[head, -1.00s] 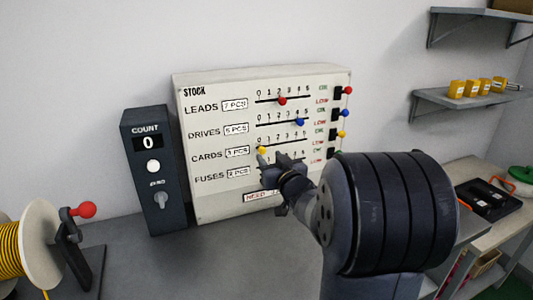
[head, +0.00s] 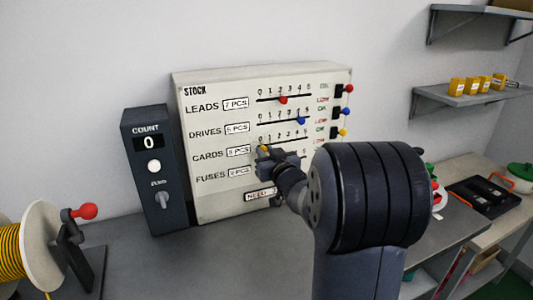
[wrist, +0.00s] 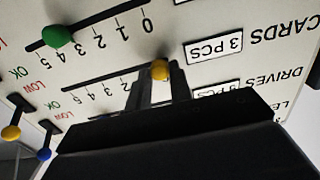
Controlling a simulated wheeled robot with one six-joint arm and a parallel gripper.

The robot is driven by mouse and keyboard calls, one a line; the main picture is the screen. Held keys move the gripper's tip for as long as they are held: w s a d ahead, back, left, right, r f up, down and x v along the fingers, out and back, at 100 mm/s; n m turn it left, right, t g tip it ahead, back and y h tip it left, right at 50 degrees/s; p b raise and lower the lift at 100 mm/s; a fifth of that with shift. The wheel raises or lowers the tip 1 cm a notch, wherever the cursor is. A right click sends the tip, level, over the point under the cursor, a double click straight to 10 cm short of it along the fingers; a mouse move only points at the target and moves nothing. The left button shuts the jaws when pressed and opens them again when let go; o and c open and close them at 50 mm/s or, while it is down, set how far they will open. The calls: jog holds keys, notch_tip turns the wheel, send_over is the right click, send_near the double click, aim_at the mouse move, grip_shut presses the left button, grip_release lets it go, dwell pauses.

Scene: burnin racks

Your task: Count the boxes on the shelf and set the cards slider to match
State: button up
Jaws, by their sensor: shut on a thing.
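The stock board (head: 215,185) stands at the back of the bench with slider rows for leads, drives, cards and fuses. My gripper (wrist: 160,82) is shut on the yellow cards knob (wrist: 160,70), at the zero end of its slot. The yellow knob also shows in the head view (head: 264,148). My gripper hides the low cards numbers in the wrist view. Several yellow boxes (head: 472,86) stand in a row on the grey lower wall shelf (head: 430,101). The red knob (head: 283,100), blue knob (head: 300,120) and green knob (wrist: 57,36) sit on other rows.
A dark counter box (head: 140,185) showing 0 stands left of the board. A yellow cable spool (head: 42,240) and a red-knobbed lever (head: 85,211) are at the front left. A brown box (head: 510,5) sits on the upper shelf. The bench's middle is clear.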

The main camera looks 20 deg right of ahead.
grip_shut()
jog(key=d+p, duration=0.4)
jog(key=d, duration=0.8)
jog(key=o, duration=0.7)
grip_release()
